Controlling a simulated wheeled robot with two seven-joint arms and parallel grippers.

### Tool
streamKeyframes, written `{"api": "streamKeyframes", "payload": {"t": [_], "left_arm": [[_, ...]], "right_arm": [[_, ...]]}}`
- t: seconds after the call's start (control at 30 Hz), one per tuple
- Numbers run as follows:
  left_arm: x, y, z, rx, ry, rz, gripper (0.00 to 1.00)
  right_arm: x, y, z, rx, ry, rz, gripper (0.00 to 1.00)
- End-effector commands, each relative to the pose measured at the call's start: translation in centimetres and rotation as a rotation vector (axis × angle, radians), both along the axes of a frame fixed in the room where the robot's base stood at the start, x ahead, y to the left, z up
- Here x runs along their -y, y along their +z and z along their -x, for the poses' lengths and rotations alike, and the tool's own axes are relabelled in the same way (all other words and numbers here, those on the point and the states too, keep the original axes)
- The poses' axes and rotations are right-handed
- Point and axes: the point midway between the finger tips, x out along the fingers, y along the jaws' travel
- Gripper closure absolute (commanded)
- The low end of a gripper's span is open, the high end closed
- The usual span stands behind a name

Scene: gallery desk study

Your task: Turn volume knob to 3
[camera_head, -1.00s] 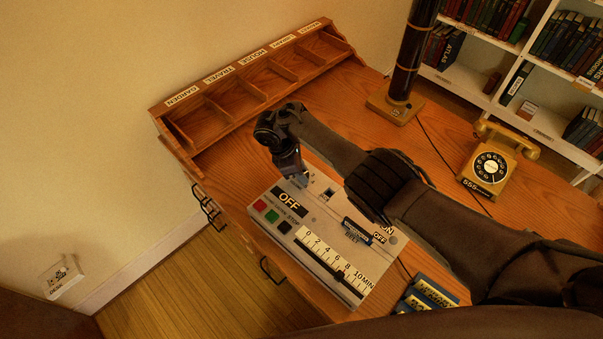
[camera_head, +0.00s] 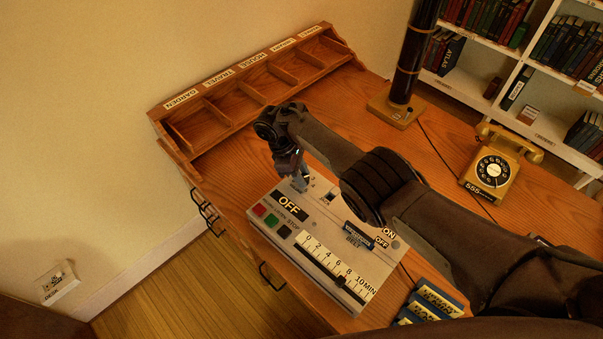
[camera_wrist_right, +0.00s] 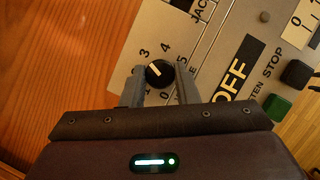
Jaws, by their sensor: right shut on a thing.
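The grey control box (camera_head: 330,205) lies on the desk with an OFF display, coloured buttons and a 0–10 MIN slider. Its black volume knob (camera_wrist_right: 158,73) shows in the right wrist view, ringed by printed numbers. The knob's white pointer points up and left, toward the 3. My right gripper (camera_wrist_right: 160,70) has one finger on each side of the knob and is shut on it. In the head view my right gripper (camera_head: 303,186) reaches down to the box's far left corner and hides the knob. My left gripper is not in view.
A labelled wooden sorter (camera_head: 250,85) stands along the desk's back. A dark column lamp (camera_head: 402,60) and a yellow telephone (camera_head: 493,168) stand to the right. My right arm crosses over the box's right side.

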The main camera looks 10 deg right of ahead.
Motion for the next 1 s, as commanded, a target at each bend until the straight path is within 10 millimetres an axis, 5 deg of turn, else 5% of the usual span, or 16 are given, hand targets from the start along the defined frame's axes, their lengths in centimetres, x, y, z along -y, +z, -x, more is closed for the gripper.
{"api": "streamKeyframes", "payload": {"t": [0.07,0.1,0.23,0.63,1.0], "left_arm": [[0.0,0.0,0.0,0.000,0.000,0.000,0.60],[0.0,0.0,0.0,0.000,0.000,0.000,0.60],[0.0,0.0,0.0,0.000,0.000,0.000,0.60],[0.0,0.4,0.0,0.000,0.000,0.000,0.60],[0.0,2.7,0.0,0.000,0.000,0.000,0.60]], "right_arm": [[0.1,0.2,-0.1,0.003,-0.001,0.002,0.95],[0.1,0.2,-0.1,0.003,-0.001,0.001,0.67],[0.1,0.2,-0.1,0.003,0.000,0.001,0.50],[-0.2,0.7,-0.2,0.002,0.001,0.000,0.50],[-2.1,6.1,-1.1,0.003,0.002,0.000,0.50]]}}
